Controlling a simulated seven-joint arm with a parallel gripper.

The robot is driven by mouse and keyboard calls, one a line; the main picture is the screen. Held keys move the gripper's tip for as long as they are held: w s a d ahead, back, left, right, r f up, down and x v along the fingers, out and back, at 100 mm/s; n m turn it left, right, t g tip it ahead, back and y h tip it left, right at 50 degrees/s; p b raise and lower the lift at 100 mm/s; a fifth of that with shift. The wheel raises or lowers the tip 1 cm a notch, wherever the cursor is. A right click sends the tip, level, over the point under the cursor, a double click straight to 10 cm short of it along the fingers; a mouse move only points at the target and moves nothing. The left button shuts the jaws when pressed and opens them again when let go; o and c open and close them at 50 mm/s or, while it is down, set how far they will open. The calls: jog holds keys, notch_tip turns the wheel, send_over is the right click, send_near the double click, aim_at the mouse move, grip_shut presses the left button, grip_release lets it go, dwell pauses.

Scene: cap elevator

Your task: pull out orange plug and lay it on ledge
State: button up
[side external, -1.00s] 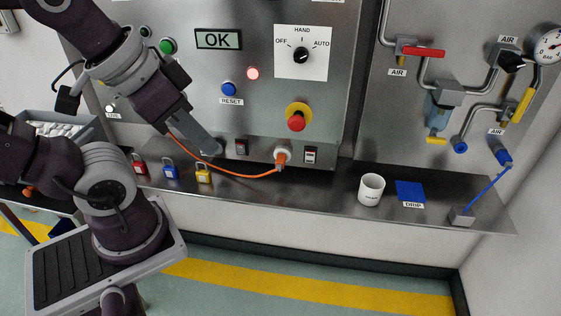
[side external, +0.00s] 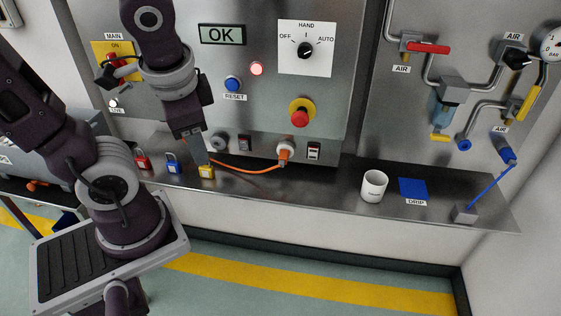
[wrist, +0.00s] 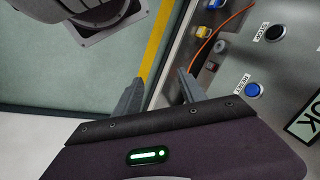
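The orange plug (side external: 284,156) sits in a socket low on the steel panel in the side view. Its orange cord (side external: 250,170) sags left along the panel and passes out of sight behind my gripper. The cord also shows in the wrist view (wrist: 211,38), but the plug does not. The ledge (side external: 310,183) runs along the panel's foot. My gripper (side external: 204,160) points down, left of the plug and close to the yellow padlock. In the wrist view, my gripper (wrist: 161,80) has its fingers apart with nothing between them.
Red (side external: 141,161), blue (side external: 172,163) and yellow padlocks (side external: 207,172) line the ledge's left part. A white mug (side external: 373,186), a blue drip mat (side external: 412,189) and a grey block (side external: 465,214) are on its right part. The ledge between yellow padlock and mug is clear. A red emergency button (side external: 300,117) juts out above the plug.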

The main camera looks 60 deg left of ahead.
aim_at(283, 157)
jog(key=w+a+f+m+g+y, duration=0.1)
jog(key=w+a+f+m+y, duration=0.1)
jog(key=w+a+m+y, duration=0.3)
jog(key=w+a+f+m+g+y, duration=0.1)
jog(key=a+f+m+y, duration=0.15)
jog(key=a, duration=0.45)
jog(key=w+a+f+m+t+y, duration=0.1)
jog(key=w+f+m+t+y, duration=0.3)
jog(key=w+m, duration=0.45)
jog(key=w+d+f+m+t+h, duration=0.2)
jog(key=w+f+m+t+h, duration=0.15)
jog(key=f, duration=0.35)
jog(key=w+d+f+m+t+h, duration=0.25)
jog(key=w+f+m, duration=0.25)
jog(key=f, duration=0.3)
jog(key=shift+m+y, duration=0.25)
jog(key=shift+y, duration=0.1)
jog(key=x, duration=0.6)
jog(key=shift+w+a+f, duration=0.1)
jog(key=shift+a+f, duration=0.05)
jog(key=shift+a, duration=0.15)
jog(key=shift+c, duration=0.2)
grip_shut()
